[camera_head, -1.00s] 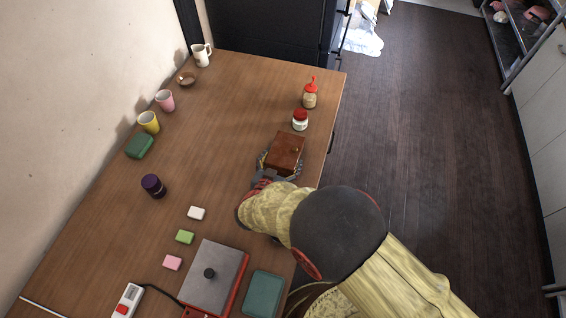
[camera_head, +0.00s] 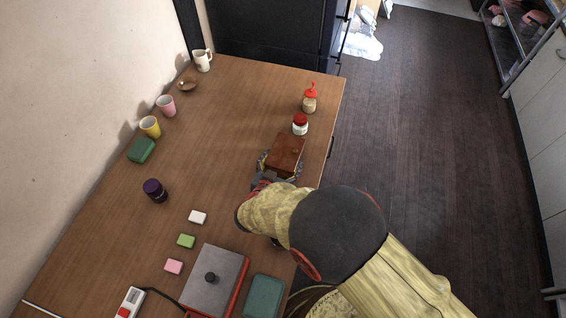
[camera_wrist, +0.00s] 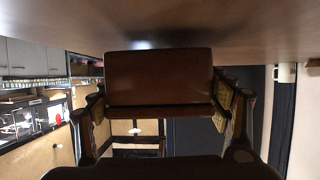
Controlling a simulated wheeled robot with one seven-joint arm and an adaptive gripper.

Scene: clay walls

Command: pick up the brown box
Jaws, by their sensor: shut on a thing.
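The brown box (camera_head: 286,153) is a small reddish-brown block near the right edge of the wooden table (camera_head: 235,130). My gripper (camera_head: 281,165) has a finger on each side of the box and is shut on it. In the wrist view the box (camera_wrist: 158,78) fills the middle between the two fingers of my gripper (camera_wrist: 160,98). The tabletop (camera_wrist: 240,30) shows along the top of that view, close to the box. I cannot tell whether the box touches the table.
A red-lidded jar (camera_head: 300,124) and a red-topped bottle (camera_head: 310,99) stand just beyond the box. Cups line the wall side. The table's middle is clear.

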